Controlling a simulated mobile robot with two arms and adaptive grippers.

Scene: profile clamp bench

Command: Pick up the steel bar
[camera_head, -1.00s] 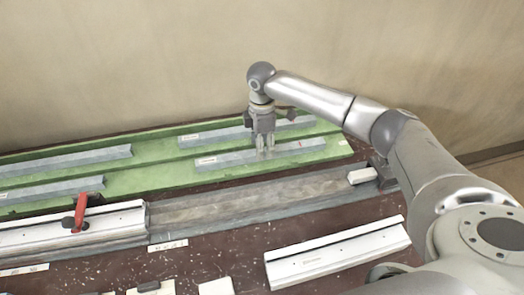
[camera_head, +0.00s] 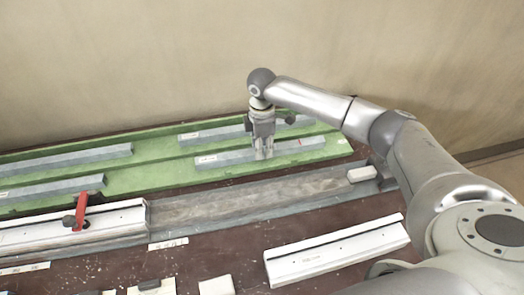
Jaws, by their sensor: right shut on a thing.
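Several grey steel bars lie on the green board at the back of the bench. My right gripper (camera_head: 263,154) points down at the front right steel bar (camera_head: 300,146) and is shut on it near its middle. The bar still appears to lie on the green board (camera_head: 150,178); I cannot tell any gap beneath it. Behind it lies another steel bar (camera_head: 215,134), partly hidden by the gripper. Two more bars lie at the left, a rear one (camera_head: 70,158) and a front one (camera_head: 50,190). My left gripper is not in view.
A white profile with a red-handled clamp (camera_head: 82,208) stands at the left on a long grey bed (camera_head: 240,203). A small white block (camera_head: 361,174) sits at the bed's right end. A white profile (camera_head: 335,250) lies at the front right. The wall rises close behind.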

